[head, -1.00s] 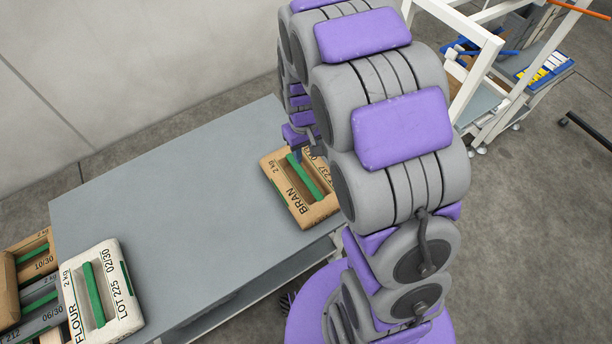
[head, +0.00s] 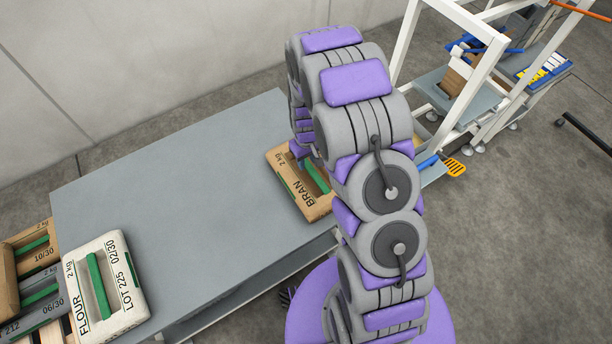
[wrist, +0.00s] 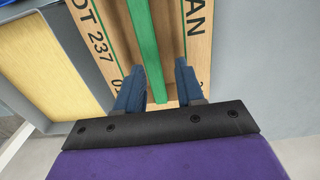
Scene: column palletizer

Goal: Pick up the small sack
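A small tan sack (head: 290,190) marked BRAN, 2 kg, lies flat on the right end of the grey table, with a green handle (head: 317,177) along its middle. My arm hides its right part in the head view. In the wrist view the sack (wrist: 107,50) fills the upper middle, and its green handle (wrist: 144,40) runs down between my fingers. My gripper (wrist: 159,70) is open, with one finger on each side of the handle and visible gaps between. Whether the fingertips touch the sack is unclear. A white FLOUR sack (head: 123,284) with a green handle lies at the table's left front.
The grey table (head: 185,180) is clear between the two sacks. Several more sacks (head: 38,285) sit beyond its left edge. A white frame (head: 480,75) and a blue-edged cart stand at the back right. A wall runs behind the table.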

